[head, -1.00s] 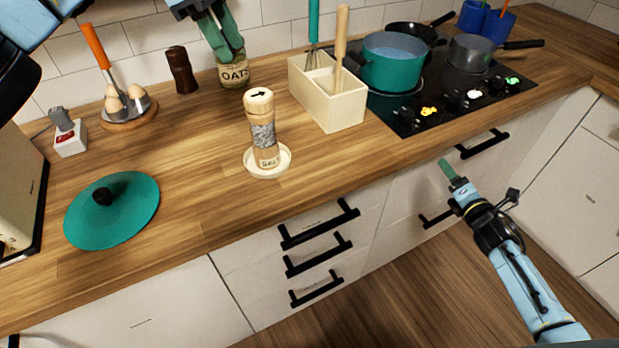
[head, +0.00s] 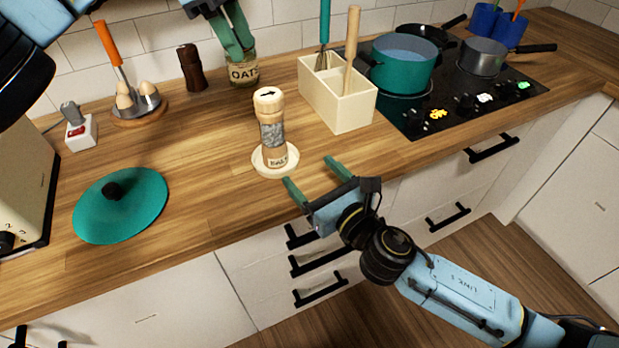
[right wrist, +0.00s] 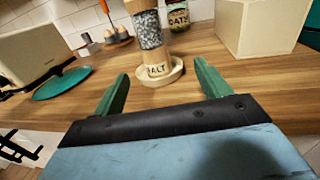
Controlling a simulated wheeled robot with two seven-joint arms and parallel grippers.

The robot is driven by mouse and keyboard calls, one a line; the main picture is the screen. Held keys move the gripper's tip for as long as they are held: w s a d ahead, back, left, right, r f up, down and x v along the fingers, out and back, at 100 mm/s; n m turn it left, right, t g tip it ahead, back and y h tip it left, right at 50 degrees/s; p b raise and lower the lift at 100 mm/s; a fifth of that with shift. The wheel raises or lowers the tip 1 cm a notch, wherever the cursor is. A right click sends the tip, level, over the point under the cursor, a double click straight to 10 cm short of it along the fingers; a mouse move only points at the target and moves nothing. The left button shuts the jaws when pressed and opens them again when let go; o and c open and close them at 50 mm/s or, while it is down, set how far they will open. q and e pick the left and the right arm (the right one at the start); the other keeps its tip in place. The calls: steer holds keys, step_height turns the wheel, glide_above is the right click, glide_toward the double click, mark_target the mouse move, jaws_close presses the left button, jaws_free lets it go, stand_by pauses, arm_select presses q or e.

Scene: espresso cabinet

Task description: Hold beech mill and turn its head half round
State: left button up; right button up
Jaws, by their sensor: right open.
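The beech mill (head: 272,128) stands upright on a round cream saucer (head: 257,168) on the counter. It has a pale wooden head with a black arrow pointing right, a clear middle with grains and a SALT label. My right gripper (head: 310,178) is open and empty at the counter's front edge, just in front of the saucer. In the right wrist view the mill (right wrist: 149,30) stands beyond and between the open fingers (right wrist: 160,76), apart from them; its head is out of view. My left gripper (head: 236,46) is in front of the oats jar; its finger gap is unclear.
The oats jar (head: 243,74) and a dark mill (head: 192,68) stand behind. A cream utensil box (head: 350,112) is right of the beech mill, near the hob (head: 455,115). A teal lid (head: 140,205) lies left. Counter between lid and saucer is clear.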

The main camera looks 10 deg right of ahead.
mark_target(273, 140)
steer(key=shift+s+a, duration=0.25)
steer(key=shift+a, duration=0.2)
steer(key=shift+w+a, duration=0.15)
steer(key=shift+a, duration=0.05)
steer(key=x, duration=1.2)
steer(key=shift+w+a, duration=0.3)
